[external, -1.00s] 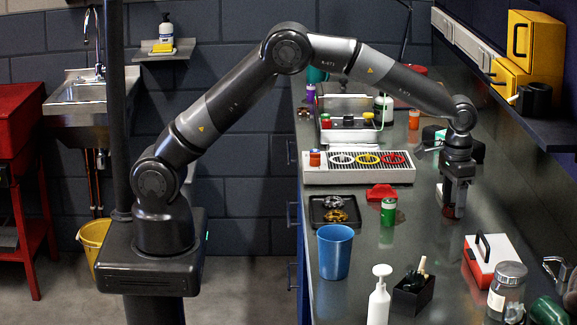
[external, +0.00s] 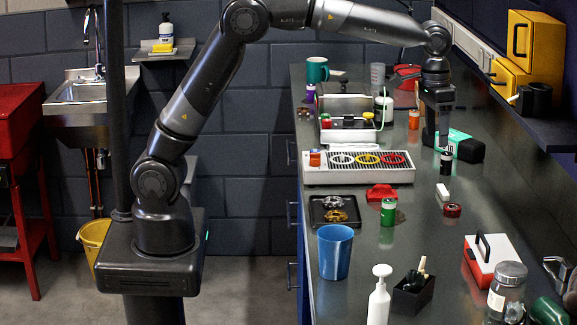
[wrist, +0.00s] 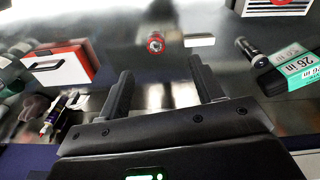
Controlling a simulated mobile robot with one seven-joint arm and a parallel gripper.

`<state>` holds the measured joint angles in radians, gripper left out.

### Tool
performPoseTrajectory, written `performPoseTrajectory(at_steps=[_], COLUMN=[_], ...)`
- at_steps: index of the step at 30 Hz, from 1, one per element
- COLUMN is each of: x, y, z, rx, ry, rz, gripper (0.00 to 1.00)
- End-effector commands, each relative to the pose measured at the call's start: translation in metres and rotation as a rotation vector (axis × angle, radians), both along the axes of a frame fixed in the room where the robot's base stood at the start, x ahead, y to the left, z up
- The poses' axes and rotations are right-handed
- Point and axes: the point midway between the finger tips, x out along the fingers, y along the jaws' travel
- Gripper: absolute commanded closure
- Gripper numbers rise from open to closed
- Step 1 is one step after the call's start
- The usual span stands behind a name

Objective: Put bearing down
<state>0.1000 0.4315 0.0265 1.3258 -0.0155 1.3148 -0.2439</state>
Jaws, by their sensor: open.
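A small red ring with a dark centre, which looks like the bearing (external: 452,210), lies on the bench top (external: 405,265) near a white block (external: 443,191). In the wrist view the bearing (wrist: 155,44) lies ahead of the fingertips, with clear space between, and the white block (wrist: 199,40) is just to its right. My gripper (external: 437,140) is raised above the bench, farther back than the bearing. In the wrist view its two fingers (wrist: 160,70) are apart with nothing between them.
A black box with a teal label (external: 462,146) and a small dark cylinder (external: 446,166) stand near my gripper. A red-and-white case (external: 490,262), a green can (external: 388,212) and a blue cup (external: 335,252) stand in front. A slotted tray (external: 358,174) is to the left.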

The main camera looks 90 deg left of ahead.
Motion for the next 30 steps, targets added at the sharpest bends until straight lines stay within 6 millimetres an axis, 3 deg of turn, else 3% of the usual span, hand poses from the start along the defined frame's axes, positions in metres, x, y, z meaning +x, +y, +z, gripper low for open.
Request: performPoseTrajectory(at_steps=[1, 6, 15, 23, 30], x=[-0.017, -0.070, -0.171, -0.260, -0.334], y=[0.004, 0.016, 0.032, 0.042, 0.049], z=[0.014, 0.042, 0.066, 0.058, 0.031], rx=[-0.002, -0.004, 0.001, 0.015, 0.036], ry=[-0.022, -0.082, -0.187, -0.279, -0.363], rz=[-0.005, -0.027, -0.069, -0.107, -0.137], gripper=[0.40, 0.40, 0.40, 0.40, 0.40])
